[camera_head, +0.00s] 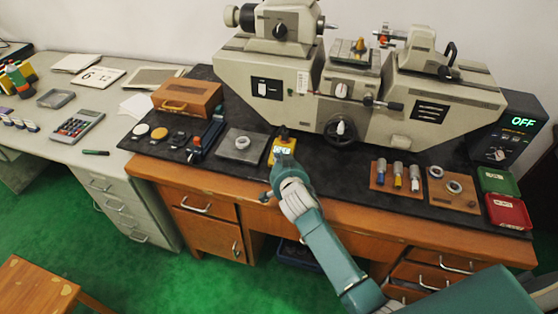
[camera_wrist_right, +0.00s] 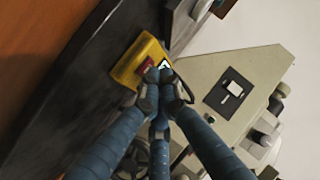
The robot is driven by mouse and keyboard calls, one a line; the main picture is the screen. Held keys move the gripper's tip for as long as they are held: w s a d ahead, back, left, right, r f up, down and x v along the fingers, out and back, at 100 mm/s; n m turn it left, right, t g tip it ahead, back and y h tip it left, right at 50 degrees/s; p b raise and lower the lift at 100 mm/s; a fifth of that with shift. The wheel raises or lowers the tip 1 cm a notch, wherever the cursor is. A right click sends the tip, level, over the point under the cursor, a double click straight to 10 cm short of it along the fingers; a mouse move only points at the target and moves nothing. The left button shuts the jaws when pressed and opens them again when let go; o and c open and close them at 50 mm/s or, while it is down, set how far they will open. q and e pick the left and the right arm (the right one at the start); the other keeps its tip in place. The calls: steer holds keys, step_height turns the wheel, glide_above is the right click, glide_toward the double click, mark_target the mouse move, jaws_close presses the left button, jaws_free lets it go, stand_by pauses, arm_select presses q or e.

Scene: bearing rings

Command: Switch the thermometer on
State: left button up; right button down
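A yellow device (camera_head: 282,152), which looks like the thermometer, lies near the front edge of the black bench mat. In the right wrist view the yellow device (camera_wrist_right: 139,62) shows a red patch and a small white patch beside my fingertips. My right gripper (camera_wrist_right: 161,80) has its fingers drawn together with nothing between them. The tips are at or just above the device's face and hide part of it; I cannot tell whether they touch. In the head view my right gripper (camera_head: 287,170) sits over the front end of the device. My left gripper is not in view.
A large grey measuring machine (camera_head: 390,95) stands behind. A black box with a green OFF display (camera_head: 522,122) is at the right. A grey plate (camera_head: 241,145) lies left of the device. Ring gauges (camera_head: 453,187) and red and green trays (camera_head: 508,211) lie to the right.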

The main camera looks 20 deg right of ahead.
steer(key=shift+w+f, duration=0.1)
steer(key=shift+f, duration=0.1)
stand_by(0.4)
steer(key=shift+r, duration=0.1)
steer(key=shift+s+a+r+p, duration=0.1)
steer(key=shift+s+r+p, duration=0.15)
steer(key=shift+r+p, duration=0.2)
step_height(320, 180, up, 5)
steer(key=s+a+p, duration=0.1)
steer(key=s+p, duration=0.1)
steer(key=p, duration=0.3)
steer(key=shift+a+r, duration=0.2)
steer(key=shift+a, duration=0.05)
steer(key=shift+s, duration=0.1)
